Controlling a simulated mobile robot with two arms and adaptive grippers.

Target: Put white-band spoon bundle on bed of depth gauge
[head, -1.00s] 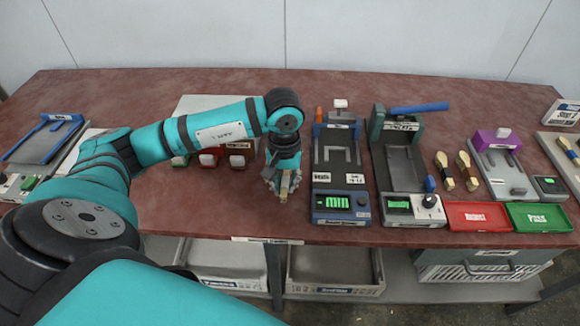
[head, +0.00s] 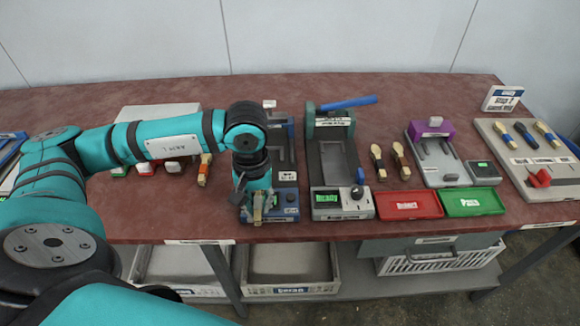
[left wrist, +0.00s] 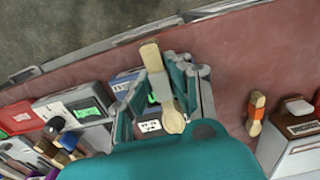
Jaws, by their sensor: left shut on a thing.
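My left gripper (head: 258,212) is shut on a pale wooden spoon bundle (left wrist: 151,58), holding it above the front of the blue device (head: 289,198). In the left wrist view the gripper (left wrist: 165,100) closes around its middle, where a pale band (left wrist: 160,88) partly shows. A device with a purple head (head: 431,130) and a grey bed (head: 440,165) stands right of centre, with a small display box (head: 483,172) beside it. The device labels are too small to read, so I cannot tell which is the depth gauge. My right gripper is out of view.
A green-grey press (head: 330,150) with a blue lever stands right of the blue device. Two dark-banded bundles (head: 378,162) lie beyond it. Red (head: 409,205) and green (head: 471,201) trays lie in front. An orange-banded bundle (head: 204,170) is at left.

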